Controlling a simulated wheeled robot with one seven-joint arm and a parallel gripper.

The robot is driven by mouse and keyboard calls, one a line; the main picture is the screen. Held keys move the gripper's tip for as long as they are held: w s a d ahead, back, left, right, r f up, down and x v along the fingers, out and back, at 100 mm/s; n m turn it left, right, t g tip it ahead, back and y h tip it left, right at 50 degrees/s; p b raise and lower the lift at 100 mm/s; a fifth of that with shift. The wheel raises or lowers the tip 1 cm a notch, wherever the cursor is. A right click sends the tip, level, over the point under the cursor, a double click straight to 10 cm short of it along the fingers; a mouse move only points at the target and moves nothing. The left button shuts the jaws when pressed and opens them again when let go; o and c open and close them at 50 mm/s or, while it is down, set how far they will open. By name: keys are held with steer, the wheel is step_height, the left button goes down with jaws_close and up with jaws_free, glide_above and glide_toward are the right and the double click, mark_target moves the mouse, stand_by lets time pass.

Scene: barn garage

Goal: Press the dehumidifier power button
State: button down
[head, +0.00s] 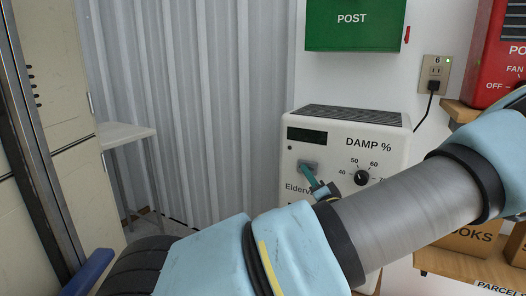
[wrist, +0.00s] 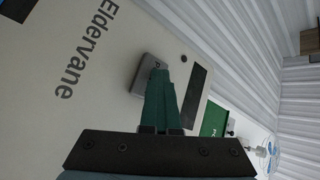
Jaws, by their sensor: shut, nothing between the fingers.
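The dehumidifier (head: 400,140) is a white box with a dark display (head: 307,135), a "DAMP %" dial (head: 361,177) and the name "Eldervane" on its front. Its grey square button (head: 316,162) sits below the display, partly covered by my fingertips. The button (wrist: 141,82) also shows in the wrist view, with a small mark near its top edge. My gripper (head: 303,165) has teal fingers, shut and empty, with the tips over the button's face. In the wrist view the fingertips (wrist: 160,72) overlap the button's edge; I cannot tell whether they touch it. The display looks unlit.
A green "POST" box (head: 352,22) hangs above the dehumidifier. A wall outlet (head: 434,75) with a plugged cord is to the right, beside a red box (head: 498,50). A small table (head: 125,133) and a beige cabinet (head: 65,110) stand at the left.

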steer(key=shift+d+r, duration=0.1)
stand_by(0.3)
steer(key=shift+s, duration=0.2)
steer(key=s+a+p, duration=0.1)
steer(key=s+a, duration=0.2)
steer(key=s, duration=0.2)
steer(key=shift+s+a, duration=0.15)
steer(key=shift+s, duration=0.05)
stand_by(0.4)
